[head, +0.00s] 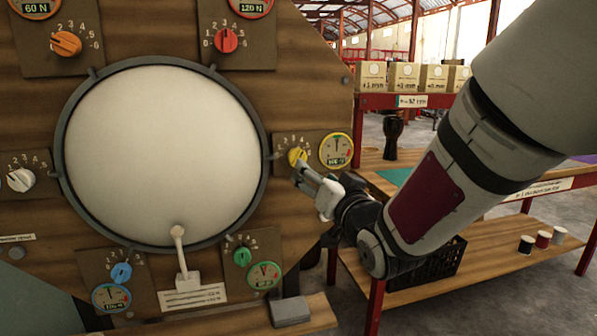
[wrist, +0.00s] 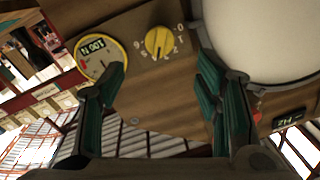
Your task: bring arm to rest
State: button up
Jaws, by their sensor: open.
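My gripper (head: 309,180) reaches in from the right, close to the yellow knob (head: 297,157) on the wooden drum panel. In the wrist view my gripper (wrist: 163,88) is open, its two green-padded fingers apart with nothing between them. The yellow knob (wrist: 159,42) shows beyond the fingertips, apart from them. The gauge (wrist: 101,58) reading 100 N lies beyond the left finger, which overlaps its lower edge. The large white drumhead (head: 165,150) is left of my gripper in the head view.
Other knobs, red (head: 227,40), orange (head: 65,44), white (head: 20,180), blue (head: 121,273) and green (head: 242,256), surround the drumhead. A wooden bench (head: 490,262) with a black crate (head: 440,264) and spools stands right. A small goblet drum (head: 393,137) stands behind my arm.

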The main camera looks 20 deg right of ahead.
jog(key=shift+s, duration=0.25)
jog(key=s+d+f+n+g+h, duration=0.1)
jog(key=s+f+g, duration=0.35)
jog(key=s, duration=0.35)
jog(key=s+f+g+h, duration=0.1)
jog(key=s+f+g, duration=0.3)
jog(key=s+g, duration=0.3)
jog(key=s+a+f+n+g, duration=0.2)
jog(key=s+g, duration=0.5)
jog(key=s, duration=1.7)
notch_tip(320, 180, up, 33)
jog(key=t+p, duration=0.4)
jog(key=p, duration=2.7)
jog(key=shift+s+d+y, duration=0.3)
jog(key=shift+s+y, duration=0.1)
jog(key=shift+s, duration=0.05)
